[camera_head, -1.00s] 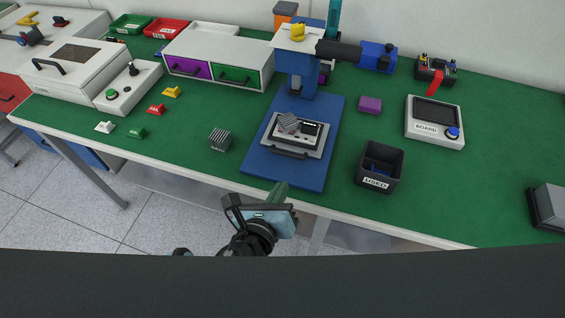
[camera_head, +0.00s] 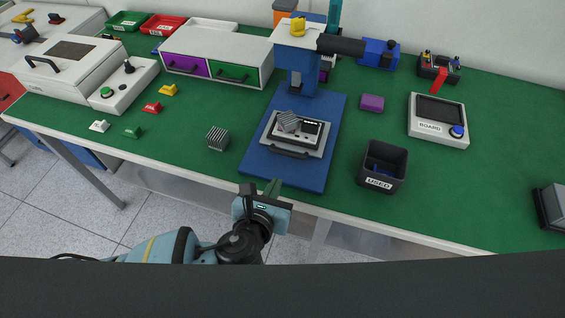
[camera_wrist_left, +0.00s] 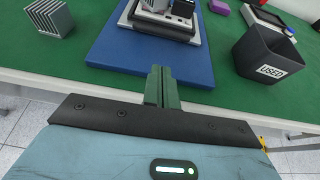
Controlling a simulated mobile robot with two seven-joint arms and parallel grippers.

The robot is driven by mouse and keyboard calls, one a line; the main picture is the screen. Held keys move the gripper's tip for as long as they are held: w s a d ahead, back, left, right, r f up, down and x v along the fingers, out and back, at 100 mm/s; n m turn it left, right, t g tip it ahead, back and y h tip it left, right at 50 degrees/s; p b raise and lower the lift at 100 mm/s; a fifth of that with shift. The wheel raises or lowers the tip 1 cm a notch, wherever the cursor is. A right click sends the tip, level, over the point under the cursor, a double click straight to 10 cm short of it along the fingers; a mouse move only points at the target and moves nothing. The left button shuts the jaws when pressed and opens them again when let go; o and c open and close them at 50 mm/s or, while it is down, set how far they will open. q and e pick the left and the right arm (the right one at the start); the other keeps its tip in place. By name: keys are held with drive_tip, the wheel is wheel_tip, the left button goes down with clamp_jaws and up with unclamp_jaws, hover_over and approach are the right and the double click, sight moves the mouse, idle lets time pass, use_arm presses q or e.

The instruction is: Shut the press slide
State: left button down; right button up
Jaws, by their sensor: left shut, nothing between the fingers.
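The blue press (camera_head: 303,66) stands on the green table with its blue base plate (camera_head: 310,171) reaching toward the front edge. The press slide (camera_head: 310,144), a grey-white plate with a dark front handle (camera_head: 287,152), sits out in front of the press column. A ridged grey block and a dark part lie on it. My left gripper (camera_head: 272,188) is at the table's front edge, just in front of the base plate. In the left wrist view its green fingers (camera_wrist_left: 161,87) are together and empty, pointing at the base plate, apart from the slide. My right gripper is not in view.
A black bin marked USED (camera_head: 382,167) stands right of the base plate. A ridged grey block (camera_head: 217,138) stands to its left. A BOARD panel (camera_head: 438,120) and a purple block (camera_head: 372,103) lie farther right. The table front between bin and block is mostly clear.

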use_arm(q)
drive_tip(key=x, duration=0.3)
drive_tip(key=shift+w+d+f, duration=0.1)
drive_tip(key=shift+w+d+r, duration=0.15)
drive_tip(key=shift+w+r, duration=0.05)
drive_tip(key=shift+w, duration=0.35)
drive_tip(key=shift+w+d+r, duration=0.15)
drive_tip(key=shift+w, duration=0.4)
drive_tip(key=shift+w+d+r, duration=0.15)
drive_tip(key=shift+w+d, duration=0.05)
drive_tip(key=shift+w, duration=0.45)
drive_tip(key=shift+w+d, duration=0.1)
drive_tip(key=shift+w, duration=0.15)
drive_tip(key=w, duration=0.2)
drive_tip(key=w+d, duration=0.1)
drive_tip(key=w, duration=0.1)
drive_tip(key=w+d, duration=0.1)
drive_tip(key=w, duration=0.2)
drive_tip(key=shift+d, duration=0.2)
drive_tip(key=shift+a, duration=0.15)
